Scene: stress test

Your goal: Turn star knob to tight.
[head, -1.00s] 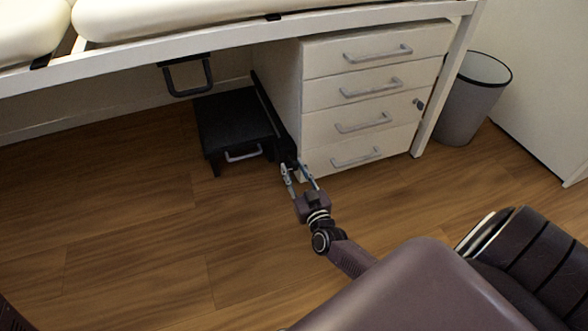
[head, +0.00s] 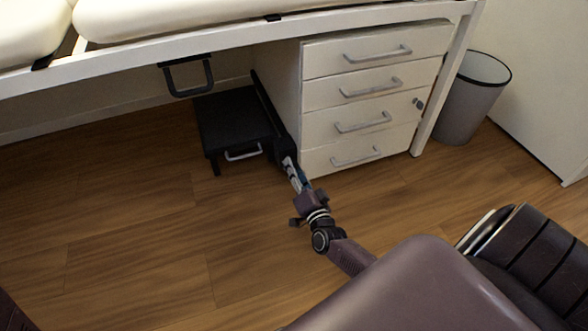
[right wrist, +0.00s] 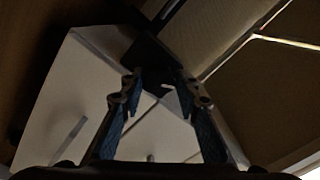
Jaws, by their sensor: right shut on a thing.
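My right gripper (head: 289,163) reaches low to the front left corner of the white drawer unit. Its fingers are closed in on a small dark part, taken as the star knob (head: 284,147), at the near end of a black bar (head: 266,108). The knob's star shape cannot be made out. In the right wrist view my right gripper (right wrist: 157,88) has its blue-padded fingers on either side of the dark knob (right wrist: 152,70), which is dim and partly hidden. The knob's turn angle cannot be read. My left gripper is not in view.
A white drawer unit (head: 370,100) stands right beside the gripper. A black step (head: 235,120) with a grey handle is to the left under the couch frame (head: 230,52). A grey bin (head: 468,105) stands at the right. The wooden floor (head: 130,235) is clear at left.

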